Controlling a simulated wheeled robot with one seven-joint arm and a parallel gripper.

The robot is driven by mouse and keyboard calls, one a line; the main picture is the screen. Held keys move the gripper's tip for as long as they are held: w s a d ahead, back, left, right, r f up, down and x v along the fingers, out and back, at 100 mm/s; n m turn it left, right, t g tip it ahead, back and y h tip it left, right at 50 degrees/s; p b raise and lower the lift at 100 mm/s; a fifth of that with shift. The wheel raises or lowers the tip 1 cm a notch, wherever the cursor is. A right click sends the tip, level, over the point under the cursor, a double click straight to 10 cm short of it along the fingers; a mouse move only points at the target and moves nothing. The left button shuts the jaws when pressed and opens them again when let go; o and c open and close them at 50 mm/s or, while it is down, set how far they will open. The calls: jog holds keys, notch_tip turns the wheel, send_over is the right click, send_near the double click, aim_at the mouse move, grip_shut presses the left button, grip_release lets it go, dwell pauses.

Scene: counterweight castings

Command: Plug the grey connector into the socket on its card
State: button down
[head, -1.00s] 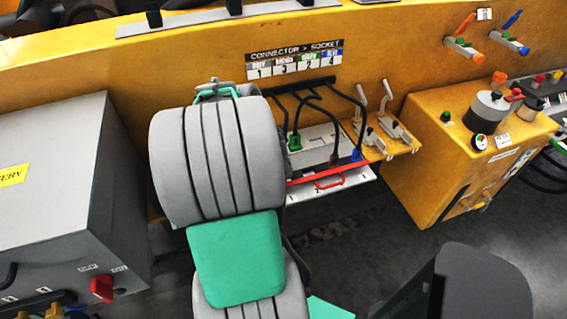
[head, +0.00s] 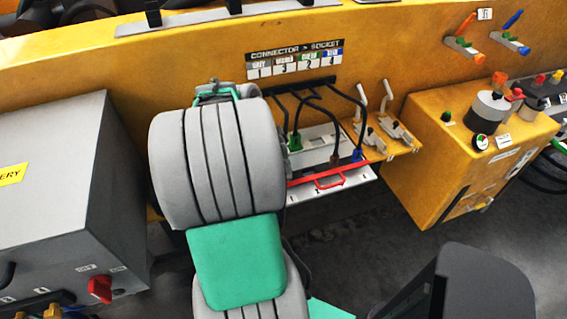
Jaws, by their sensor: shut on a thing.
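A card (head: 295,61) headed "CONNECTOR > SOCKET" is on the yellow wall. Its row of labels seems to pair grey with 1; the small print is hard to read. Below it, dark cables hang from a black bar (head: 305,86) to a white socket panel (head: 318,138). A green connector (head: 295,142), a brownish one (head: 335,160) and a blue one (head: 357,155) show at the panel. I cannot tell how deep they sit. The grey connector and the panel's left end are hidden behind my large grey ribbed arm. My gripper is also hidden behind it.
A red bar with a red handle (head: 330,180) runs along the panel's front. Levers (head: 395,132) stand on a yellow shelf just right. A yellow control box (head: 470,145) is farther right. A grey battery box (head: 60,190) is at left.

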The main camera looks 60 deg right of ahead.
jog(key=shift+f+b, duration=1.25)
jog(key=shift+f, duration=0.1)
jog(key=c, duration=1.3)
grip_release()
jog(key=v, duration=0.7)
jog(key=shift+w+r, duration=0.2)
jog(key=shift+r, duration=0.15)
